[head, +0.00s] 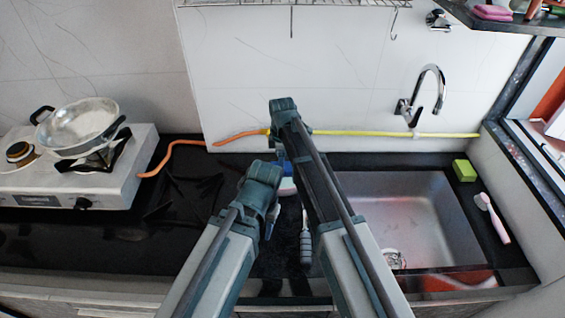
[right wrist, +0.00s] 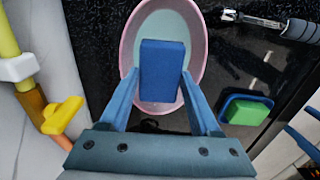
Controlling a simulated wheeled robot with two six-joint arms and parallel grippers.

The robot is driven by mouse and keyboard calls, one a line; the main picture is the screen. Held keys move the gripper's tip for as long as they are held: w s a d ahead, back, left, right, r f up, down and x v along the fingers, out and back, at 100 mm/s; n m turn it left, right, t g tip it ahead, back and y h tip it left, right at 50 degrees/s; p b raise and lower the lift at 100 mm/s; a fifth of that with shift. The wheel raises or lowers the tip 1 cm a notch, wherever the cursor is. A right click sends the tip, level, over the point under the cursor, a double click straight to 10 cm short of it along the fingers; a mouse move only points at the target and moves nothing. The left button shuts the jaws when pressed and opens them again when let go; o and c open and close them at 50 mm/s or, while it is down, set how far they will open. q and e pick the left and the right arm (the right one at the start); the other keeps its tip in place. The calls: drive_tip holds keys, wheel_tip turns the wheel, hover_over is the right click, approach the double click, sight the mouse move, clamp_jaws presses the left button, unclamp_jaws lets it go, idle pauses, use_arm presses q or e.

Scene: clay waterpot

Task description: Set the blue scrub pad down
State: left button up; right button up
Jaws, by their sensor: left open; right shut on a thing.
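The blue scrub pad (right wrist: 162,68) is between the two blue fingers of my right gripper (right wrist: 161,80) in the right wrist view. The gripper is shut on it. The pad is over a pink oval dish (right wrist: 196,45) with a pale inside; I cannot tell whether it touches the dish. In the head view my right arm hides most of this, and only a sliver of the dish (head: 288,187) shows. My left gripper (head: 270,222) is open, pointing down over the dark counter, partly hidden by its own wrist.
A grey-handled brush (head: 306,242) lies on the counter left of the sink (head: 400,215). A green sponge in a blue holder (right wrist: 247,110) is near the dish. A pan (head: 80,122) sits on the stove at left. A yellow and orange pipe (head: 375,133) runs along the wall.

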use_arm(q)
drive_tip(key=shift+f+b, duration=1.2)
drive_tip(key=shift+f, duration=0.4)
use_arm(e)
drive_tip(key=shift+w+f, duration=0.1)
drive_tip(key=shift+f, duration=1.55)
drive_tip(key=o, duration=1.3)
drive_tip(key=shift+c, duration=0.2)
use_arm(q)
drive_tip(key=shift+r, duration=0.1)
use_arm(e)
drive_tip(key=shift+r, duration=0.15)
wheel_tip(320, 180, up, 7)
drive_tip(key=p, duration=0.7)
use_arm(q)
wheel_tip(320, 180, up, 7)
